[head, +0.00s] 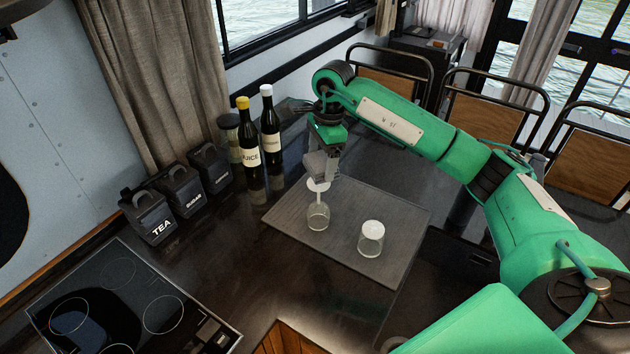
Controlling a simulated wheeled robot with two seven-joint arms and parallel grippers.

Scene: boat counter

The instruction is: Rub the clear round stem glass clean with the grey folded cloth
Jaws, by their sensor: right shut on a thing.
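The clear round stem glass (318,217) stands bowl-down on the grey mat (395,205), with its pale foot uppermost. My right gripper (322,170) points down just above the foot. It is shut on a grey piece that looks like the folded cloth (315,162), at or very near the top of the glass. I cannot tell whether the cloth touches the foot. My left gripper is not in view.
A second clear glass (370,240) with a white top stands on the mat to the right. A yellow-capped bottle (249,150), a white-capped bottle (270,135), a jar (231,138) and black canisters (148,215) line the left. A cooktop (120,310) is at the front left.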

